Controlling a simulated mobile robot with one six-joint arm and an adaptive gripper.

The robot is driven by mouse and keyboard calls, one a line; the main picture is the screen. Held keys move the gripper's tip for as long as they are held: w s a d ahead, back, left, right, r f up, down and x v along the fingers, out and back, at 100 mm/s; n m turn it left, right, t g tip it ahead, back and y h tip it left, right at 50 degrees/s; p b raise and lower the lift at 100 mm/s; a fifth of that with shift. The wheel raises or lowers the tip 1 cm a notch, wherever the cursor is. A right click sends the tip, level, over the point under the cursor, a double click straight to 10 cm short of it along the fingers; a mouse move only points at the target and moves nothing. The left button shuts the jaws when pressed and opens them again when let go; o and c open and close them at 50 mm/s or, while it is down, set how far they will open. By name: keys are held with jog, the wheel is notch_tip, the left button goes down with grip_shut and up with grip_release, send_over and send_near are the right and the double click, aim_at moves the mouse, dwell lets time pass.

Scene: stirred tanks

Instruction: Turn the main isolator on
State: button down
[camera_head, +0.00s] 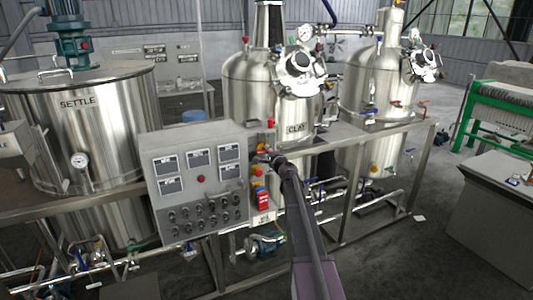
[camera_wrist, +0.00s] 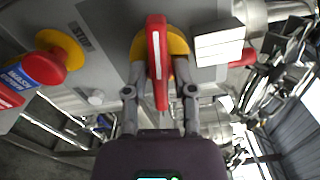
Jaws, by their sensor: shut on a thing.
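The main isolator's red handle (camera_wrist: 156,45) sits on a yellow round plate (camera_wrist: 178,45) on a grey panel in the wrist view. The handle runs up and down in that picture, with a pale stripe along it. My gripper (camera_wrist: 159,92) has one finger on each side of the handle and is shut on it. In the head view my gripper (camera_head: 274,158) is at the right edge of the control panel and hides most of the isolator. I cannot read any on or off mark.
A red stop button (camera_wrist: 42,68) on yellow, with a blue tag, lies left of the handle. A white block (camera_wrist: 219,44) is close on the right. The grey control panel (camera_head: 195,150) stands before steel tanks. Open floor (camera_head: 400,245) lies to the right.

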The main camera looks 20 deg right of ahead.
jog(key=m, duration=0.4)
jog(key=shift+m, duration=0.3)
jog(key=m, duration=0.3)
jog(key=shift+m, duration=0.3)
jog(key=m, duration=0.3)
jog(key=shift+m, duration=2.2)
jog(key=c, duration=0.7)
grip_release()
jog(key=shift+o, duration=0.2)
jog(key=shift+s, duration=0.1)
